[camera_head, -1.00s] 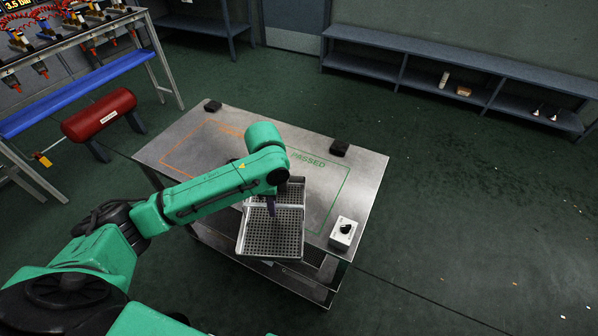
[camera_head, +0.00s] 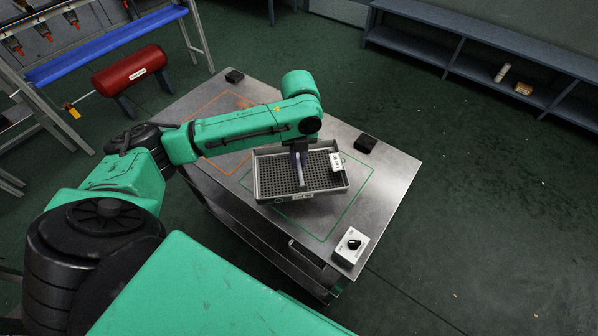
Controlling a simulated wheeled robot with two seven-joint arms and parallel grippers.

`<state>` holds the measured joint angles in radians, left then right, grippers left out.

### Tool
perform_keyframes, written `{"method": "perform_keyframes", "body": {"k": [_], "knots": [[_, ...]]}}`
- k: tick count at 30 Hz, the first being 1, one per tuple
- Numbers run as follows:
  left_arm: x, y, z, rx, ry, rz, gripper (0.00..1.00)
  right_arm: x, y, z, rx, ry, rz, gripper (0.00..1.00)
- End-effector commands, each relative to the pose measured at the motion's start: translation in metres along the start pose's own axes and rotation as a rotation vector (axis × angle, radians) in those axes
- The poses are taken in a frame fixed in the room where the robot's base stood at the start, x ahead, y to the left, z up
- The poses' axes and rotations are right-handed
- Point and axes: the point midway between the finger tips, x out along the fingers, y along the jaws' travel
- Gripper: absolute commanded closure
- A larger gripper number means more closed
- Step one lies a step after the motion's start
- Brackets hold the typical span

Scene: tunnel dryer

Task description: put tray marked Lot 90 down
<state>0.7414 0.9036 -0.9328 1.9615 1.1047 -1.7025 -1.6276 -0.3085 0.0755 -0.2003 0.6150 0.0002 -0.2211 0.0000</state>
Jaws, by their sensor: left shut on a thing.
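The metal tray (camera_head: 268,182) has a perforated dark floor, a middle divider and a small label on its near wall, too small to read surely. A white tag shows at its right side. My left gripper (camera_head: 301,170) points down into the middle of the tray and is shut on it, seemingly at the divider. The tray is over the steel table (camera_head: 395,185), across the left part of the green outlined area (camera_head: 352,205). I cannot tell whether its underside touches the tabletop. My right gripper is not in view.
An orange outlined area (camera_head: 222,104) lies at the table's left. Black blocks (camera_head: 366,143) (camera_head: 234,76) stand at the far edge. A white switch box (camera_head: 351,246) stands at the near right corner.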

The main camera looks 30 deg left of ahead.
Motion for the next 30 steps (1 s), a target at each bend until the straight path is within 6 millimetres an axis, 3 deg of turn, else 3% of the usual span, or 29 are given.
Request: {"method": "perform_keyframes", "body": {"k": [9,16,18,19,30], "knots": [[0.054,-0.001,0.000,-0.001,-0.001,0.000,1.00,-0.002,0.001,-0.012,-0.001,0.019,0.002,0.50],[0.062,-0.002,0.001,0.001,-0.003,-0.002,1.00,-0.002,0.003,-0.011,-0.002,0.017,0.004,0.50],[0.062,-0.001,0.000,0.000,-0.002,-0.001,0.67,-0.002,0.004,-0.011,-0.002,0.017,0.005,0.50],[0.062,-0.001,0.000,0.000,-0.002,-0.001,0.56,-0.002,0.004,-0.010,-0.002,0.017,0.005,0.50],[0.057,-0.002,0.001,0.000,-0.003,-0.003,0.56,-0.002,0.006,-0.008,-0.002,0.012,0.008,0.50]]}}
